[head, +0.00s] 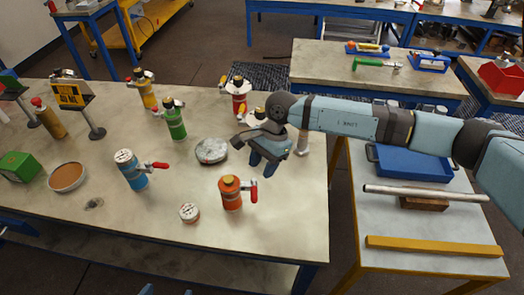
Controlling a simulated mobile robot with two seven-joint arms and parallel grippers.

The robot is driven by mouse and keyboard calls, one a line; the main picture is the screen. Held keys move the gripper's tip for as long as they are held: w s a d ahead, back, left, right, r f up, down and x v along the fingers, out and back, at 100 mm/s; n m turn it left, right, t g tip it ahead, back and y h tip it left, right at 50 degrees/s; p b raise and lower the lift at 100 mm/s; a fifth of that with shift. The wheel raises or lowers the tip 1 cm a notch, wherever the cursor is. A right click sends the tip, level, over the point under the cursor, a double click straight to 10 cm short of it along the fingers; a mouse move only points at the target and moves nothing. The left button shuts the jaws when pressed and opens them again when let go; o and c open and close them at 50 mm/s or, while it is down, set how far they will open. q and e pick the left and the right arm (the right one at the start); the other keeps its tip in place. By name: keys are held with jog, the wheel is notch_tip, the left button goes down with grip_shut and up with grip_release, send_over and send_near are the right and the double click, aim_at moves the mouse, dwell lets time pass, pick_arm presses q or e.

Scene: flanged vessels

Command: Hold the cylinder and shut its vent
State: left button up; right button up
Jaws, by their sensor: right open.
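Several small cylinders with side valves stand on the large table. An orange cylinder (231,198) has a red lever (254,192) on its right side. A blue cylinder (132,175) has a red lever (159,165) pointing right. Behind are a green cylinder (175,123), a yellow cylinder (147,96) and a red-and-white cylinder (239,100). The pictures do not show which one is meant. My right gripper (262,166) is open and empty, above and behind the orange cylinder, pointing down. It partly hides another cylinder behind it. My left gripper is out of view.
A grey round disc (211,150) and a small white-and-red round piece (189,212) lie on the large table (100,215). A brown-filled bowl (67,176) and green box (18,166) stand left. A side table holds a blue tray (415,163) and a metal bar (425,194).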

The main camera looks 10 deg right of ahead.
pick_arm(q)
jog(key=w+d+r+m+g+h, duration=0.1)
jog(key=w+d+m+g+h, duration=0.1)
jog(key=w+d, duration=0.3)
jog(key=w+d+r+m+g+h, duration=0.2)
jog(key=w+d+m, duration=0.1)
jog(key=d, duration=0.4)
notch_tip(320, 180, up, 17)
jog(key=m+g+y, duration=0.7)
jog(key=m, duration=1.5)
send_over(228, 177)
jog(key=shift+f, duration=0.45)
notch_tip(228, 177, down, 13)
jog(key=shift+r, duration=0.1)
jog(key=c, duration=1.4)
